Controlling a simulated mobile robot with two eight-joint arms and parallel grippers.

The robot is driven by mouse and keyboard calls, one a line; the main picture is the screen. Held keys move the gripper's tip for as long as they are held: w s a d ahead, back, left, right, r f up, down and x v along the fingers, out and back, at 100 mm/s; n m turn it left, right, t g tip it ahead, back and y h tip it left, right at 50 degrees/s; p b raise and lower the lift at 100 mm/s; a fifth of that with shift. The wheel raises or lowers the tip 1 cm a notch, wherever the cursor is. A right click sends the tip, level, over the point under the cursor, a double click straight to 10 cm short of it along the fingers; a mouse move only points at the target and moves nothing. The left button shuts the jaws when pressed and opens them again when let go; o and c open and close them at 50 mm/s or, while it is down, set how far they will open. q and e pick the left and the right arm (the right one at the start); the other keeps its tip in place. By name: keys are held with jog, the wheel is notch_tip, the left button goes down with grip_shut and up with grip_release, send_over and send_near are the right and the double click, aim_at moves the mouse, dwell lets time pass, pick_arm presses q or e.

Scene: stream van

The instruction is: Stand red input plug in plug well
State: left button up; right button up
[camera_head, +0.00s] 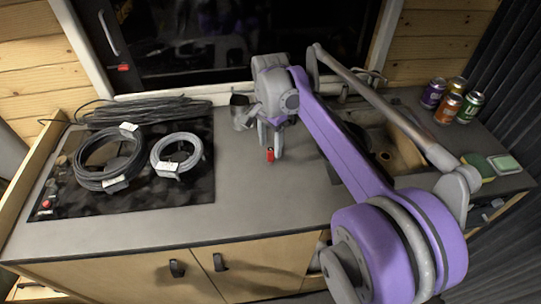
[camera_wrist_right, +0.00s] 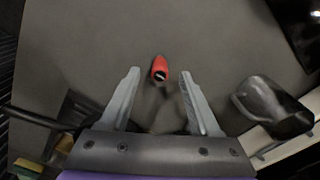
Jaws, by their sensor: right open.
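The small red input plug (camera_head: 270,156) is on the grey counter below my right gripper. It also shows in the right wrist view (camera_wrist_right: 160,68), with a dark end and a pale tip facing the camera; it looks roughly upright. My right gripper (camera_head: 269,147) points down at it. Its two fingers (camera_wrist_right: 160,73) are open, one on each side of the plug, with a gap to each. A dark cup-like holder (camera_head: 241,112) stands behind and left of the gripper; I cannot tell whether it is the plug well. My left gripper is not in view.
Cable coils (camera_head: 110,160) lie on a black hob (camera_head: 190,198) to the left. A sink (camera_head: 397,150) is partly behind my right arm. Several cans (camera_head: 447,108) and a sponge (camera_head: 504,164) are at the right. The counter in front of the plug is clear.

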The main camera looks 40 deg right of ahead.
aim_at(271, 157)
jog(key=shift+f, duration=1.35)
grip_shut()
